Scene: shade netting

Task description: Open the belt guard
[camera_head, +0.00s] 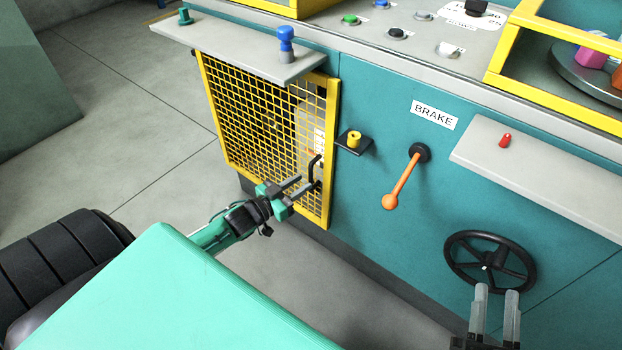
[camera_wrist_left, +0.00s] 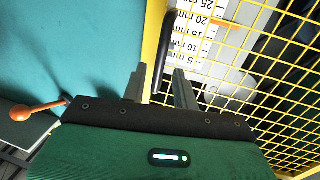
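The belt guard is a yellow wire-mesh door (camera_head: 333,112) on the front left of the teal machine and looks closed. Its black bar handle (camera_head: 312,170) is on the lower right side; it also shows in the left wrist view (camera_wrist_left: 167,52). My left gripper (camera_head: 303,184) is open at the handle. In the left wrist view its fingers (camera_wrist_left: 160,84) are apart, with the handle's lower end appearing between them; I cannot tell whether they touch it. My right gripper (camera_head: 496,294) is open and empty, in front of the black handwheel (camera_head: 454,262).
A grey shelf (camera_head: 230,45) with a blue knob (camera_head: 286,42) juts out above the guard. A yellow knob on a black bracket (camera_head: 354,140) and the orange brake lever (camera_head: 402,182) stick out right of it. Grey floor (camera_head: 140,110) left of the guard is clear.

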